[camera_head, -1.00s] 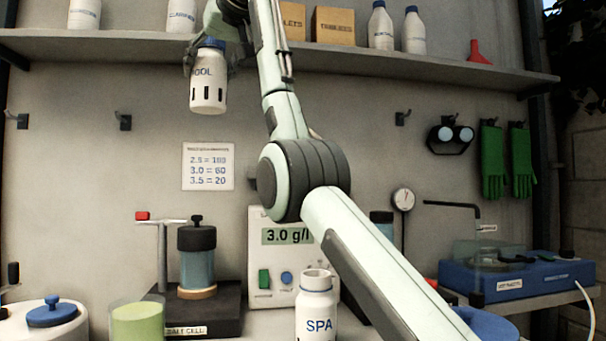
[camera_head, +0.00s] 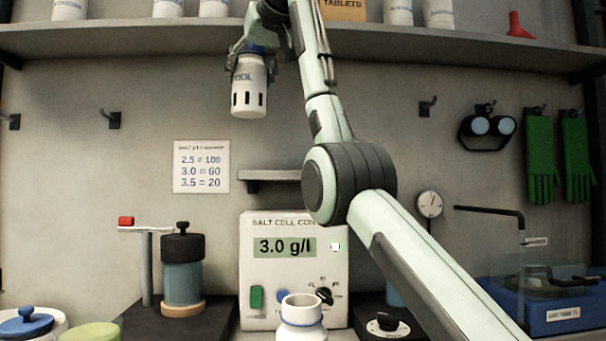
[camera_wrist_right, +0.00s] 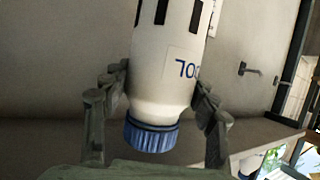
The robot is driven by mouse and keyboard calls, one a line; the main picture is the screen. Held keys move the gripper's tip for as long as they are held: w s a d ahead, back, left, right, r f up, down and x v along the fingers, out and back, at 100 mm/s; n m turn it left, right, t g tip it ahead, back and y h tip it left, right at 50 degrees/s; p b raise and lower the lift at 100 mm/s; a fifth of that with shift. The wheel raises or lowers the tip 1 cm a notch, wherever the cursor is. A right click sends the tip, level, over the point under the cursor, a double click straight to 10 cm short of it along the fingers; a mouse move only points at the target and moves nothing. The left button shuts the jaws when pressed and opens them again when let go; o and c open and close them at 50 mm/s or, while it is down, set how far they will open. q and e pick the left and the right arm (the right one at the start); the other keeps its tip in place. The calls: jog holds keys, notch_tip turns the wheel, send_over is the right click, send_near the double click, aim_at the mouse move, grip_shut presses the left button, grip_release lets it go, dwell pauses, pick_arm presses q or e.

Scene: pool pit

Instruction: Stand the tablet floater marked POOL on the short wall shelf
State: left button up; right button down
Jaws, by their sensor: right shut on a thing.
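The tablet floater marked POOL (camera_head: 248,96) is a white bottle with dark slots and a blue cap. It hangs upright in the head view, cap up, in front of the wall. My right gripper (camera_head: 252,56) is shut on it near the cap; the right wrist view shows a finger on each side of the floater (camera_wrist_right: 165,75). The short wall shelf (camera_head: 270,175) is below the floater and slightly right. Its right part is hidden behind my right arm's elbow, and its visible part is bare. My left gripper is out of view.
A long shelf (camera_head: 420,42) with bottles and a tablets box (camera_head: 344,10) runs above. A sign (camera_head: 201,167) hangs left of the short shelf. The salt cell controller (camera_head: 293,232) is below it, with a white bottle (camera_head: 302,312) in front. Goggles (camera_head: 487,126) hang right.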

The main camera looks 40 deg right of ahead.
jog(key=shift+d, duration=0.2)
jog(key=d+f+b, duration=0.1)
jog(key=d+f, duration=0.6)
jog(key=w+d+f+b, duration=0.1)
jog(key=d+f, duration=0.3)
jog(key=shift+d+b, duration=0.2)
jog(key=shift+b, duration=0.15)
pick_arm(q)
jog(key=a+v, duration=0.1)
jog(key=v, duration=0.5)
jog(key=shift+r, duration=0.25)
pick_arm(e)
jog(key=shift+r, duration=0.1)
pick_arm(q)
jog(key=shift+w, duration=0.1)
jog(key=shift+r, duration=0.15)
pick_arm(e)
jog(key=shift+c, duration=2.4)
grip_release()
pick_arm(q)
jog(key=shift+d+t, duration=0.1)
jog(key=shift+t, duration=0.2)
